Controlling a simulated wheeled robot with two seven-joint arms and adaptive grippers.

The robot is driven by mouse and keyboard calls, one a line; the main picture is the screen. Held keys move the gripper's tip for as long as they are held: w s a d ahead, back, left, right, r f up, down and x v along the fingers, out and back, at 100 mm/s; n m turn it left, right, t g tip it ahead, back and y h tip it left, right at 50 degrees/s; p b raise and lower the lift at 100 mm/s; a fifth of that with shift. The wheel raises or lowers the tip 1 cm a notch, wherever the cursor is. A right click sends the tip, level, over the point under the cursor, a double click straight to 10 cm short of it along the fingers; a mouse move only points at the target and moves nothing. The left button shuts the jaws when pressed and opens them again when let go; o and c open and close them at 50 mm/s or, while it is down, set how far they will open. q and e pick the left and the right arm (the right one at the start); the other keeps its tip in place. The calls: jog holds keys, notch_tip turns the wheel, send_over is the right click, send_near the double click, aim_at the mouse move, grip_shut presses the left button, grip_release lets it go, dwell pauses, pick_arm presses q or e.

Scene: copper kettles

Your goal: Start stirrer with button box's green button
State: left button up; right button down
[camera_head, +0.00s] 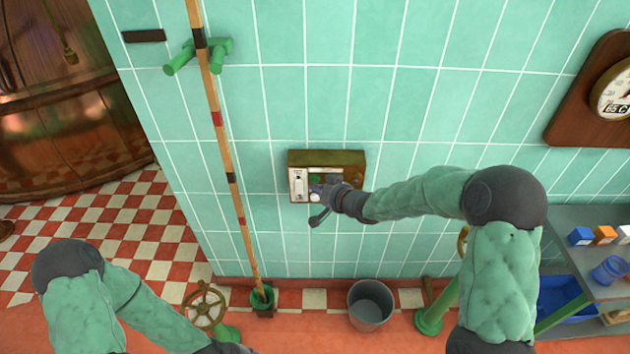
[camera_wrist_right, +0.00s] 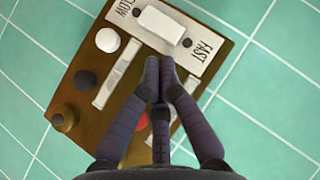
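The button box (camera_head: 327,158) is a brown box fixed to the tiled wall, and my right gripper (camera_head: 318,192) is in front of it. My left gripper (camera_head: 226,348) is mostly cut off at the bottom edge.
A long striped pole (camera_head: 228,150) leans on the wall left of the box. A grey bucket (camera_head: 370,306) and a handwheel (camera_head: 203,306) are below. A shelf (camera_head: 590,225) with small boxes stands at right. A copper kettle (camera_head: 60,120) is at left.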

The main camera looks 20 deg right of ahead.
jog(key=shift+w+d+p, duration=0.1)
jog(key=shift+w+p, duration=0.25)
jog(key=shift+w, duration=0.05)
jog(key=shift+w+d+p, duration=0.15)
jog(key=shift+w+p, duration=0.2)
jog(key=shift+w, duration=0.1)
dwell(0.9)
jog(key=shift+s, duration=0.1)
jog(key=shift+s+a, duration=0.25)
jog(key=shift+s, duration=0.5)
jog(key=s, duration=0.2)
jog(key=s+a+b, duration=0.1)
jog(key=s, duration=0.1)
jog(key=shift+s+a, duration=0.2)
jog(key=shift+s, duration=0.2)
dwell(0.8)
